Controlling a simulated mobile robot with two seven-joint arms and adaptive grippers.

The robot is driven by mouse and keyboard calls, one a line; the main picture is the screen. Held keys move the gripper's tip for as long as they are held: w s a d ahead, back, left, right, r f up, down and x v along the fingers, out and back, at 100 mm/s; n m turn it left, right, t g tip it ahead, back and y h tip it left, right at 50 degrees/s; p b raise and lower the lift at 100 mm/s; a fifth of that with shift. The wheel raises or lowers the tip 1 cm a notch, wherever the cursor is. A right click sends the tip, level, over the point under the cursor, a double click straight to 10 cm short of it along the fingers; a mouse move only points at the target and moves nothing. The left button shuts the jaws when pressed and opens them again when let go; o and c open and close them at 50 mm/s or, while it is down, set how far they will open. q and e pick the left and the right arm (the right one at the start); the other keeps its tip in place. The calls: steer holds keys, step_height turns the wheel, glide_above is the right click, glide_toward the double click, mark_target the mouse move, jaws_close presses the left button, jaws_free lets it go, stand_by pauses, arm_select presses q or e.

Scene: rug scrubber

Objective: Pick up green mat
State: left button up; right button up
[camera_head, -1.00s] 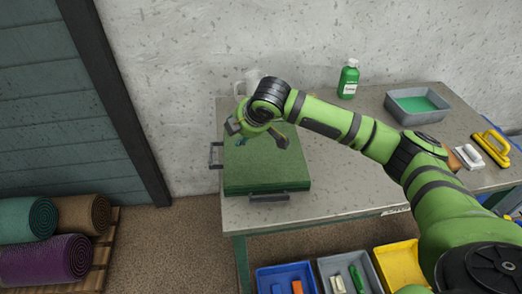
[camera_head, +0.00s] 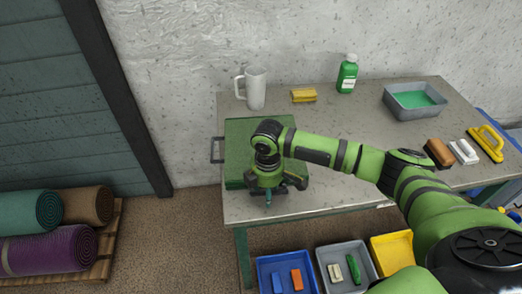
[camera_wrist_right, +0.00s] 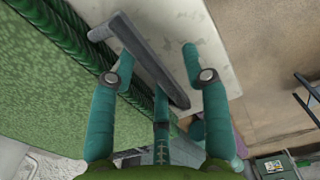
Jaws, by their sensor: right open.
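The green mat (camera_head: 243,135) lies flat at the left end of the grey table. It has a grey handle (camera_head: 216,150) on its left side. My right gripper (camera_head: 270,198) points down over the mat's front edge and hides the front handle in the head view. In the right wrist view, the mat (camera_wrist_right: 45,85) fills the left side, with the front handle (camera_wrist_right: 150,60) running between the open fingers of my right gripper (camera_wrist_right: 158,58). I cannot tell if the fingers touch it. My left gripper is not in view.
A white mug (camera_head: 256,90), a yellow sponge (camera_head: 304,95) and a green bottle (camera_head: 347,75) stand behind. A grey basin (camera_head: 413,102) and brushes (camera_head: 440,152) are on the right. Bins (camera_head: 287,280) sit below; rolled mats (camera_head: 50,255) lie on a pallet at left.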

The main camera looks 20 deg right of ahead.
jaws_close()
steer(key=shift+w, duration=0.1)
steer(key=shift+r, duration=0.1)
